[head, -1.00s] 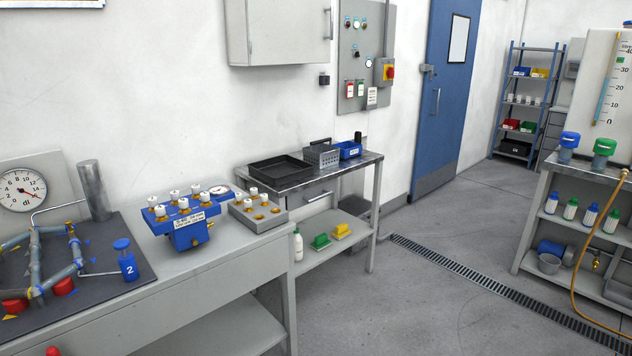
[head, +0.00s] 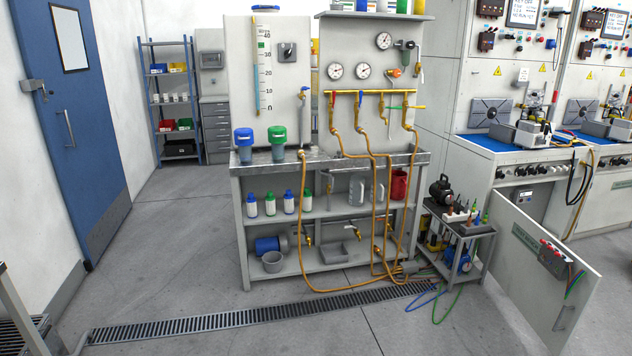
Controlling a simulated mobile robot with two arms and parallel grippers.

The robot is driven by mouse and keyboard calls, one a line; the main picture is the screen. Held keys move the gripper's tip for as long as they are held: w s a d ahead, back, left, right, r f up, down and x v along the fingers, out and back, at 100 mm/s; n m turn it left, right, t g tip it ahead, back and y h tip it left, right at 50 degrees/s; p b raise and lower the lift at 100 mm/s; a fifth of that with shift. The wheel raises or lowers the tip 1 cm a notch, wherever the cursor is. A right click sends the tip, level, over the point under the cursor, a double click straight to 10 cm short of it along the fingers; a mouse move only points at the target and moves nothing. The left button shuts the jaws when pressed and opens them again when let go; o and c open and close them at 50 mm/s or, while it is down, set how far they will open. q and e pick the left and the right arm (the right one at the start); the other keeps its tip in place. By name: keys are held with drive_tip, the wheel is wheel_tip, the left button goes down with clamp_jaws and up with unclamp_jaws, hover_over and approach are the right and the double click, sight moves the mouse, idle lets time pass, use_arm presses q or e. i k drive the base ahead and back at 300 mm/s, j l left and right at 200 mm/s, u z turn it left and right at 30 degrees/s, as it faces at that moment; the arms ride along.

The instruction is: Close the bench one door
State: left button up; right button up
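An open cabinet door (head: 530,262) stands at the lower right in the head view. It is a light grey panel swung out from the base of the first test bench (head: 520,170). A green label, a small box with red parts and cables, and a handle near its lower free edge show on it. The label is too small to read, so I cannot tell the bench number from it. Neither of my grippers is in view.
A low cart (head: 462,240) with a pump and bottles stands left of the door. A grey workbench (head: 335,162) with gauges and orange hoses fills the middle. Blue and green cables lie on the floor by the cart. A floor drain (head: 230,318) crosses the open floor in front.

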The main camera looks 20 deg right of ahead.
sight(515, 265)
drive_tip(key=i+l+z, duration=0.15)
drive_tip(key=i+z, duration=1.1)
drive_tip(key=i+j+z, duration=0.2)
drive_tip(key=z, duration=0.2)
drive_tip(key=i, duration=0.1)
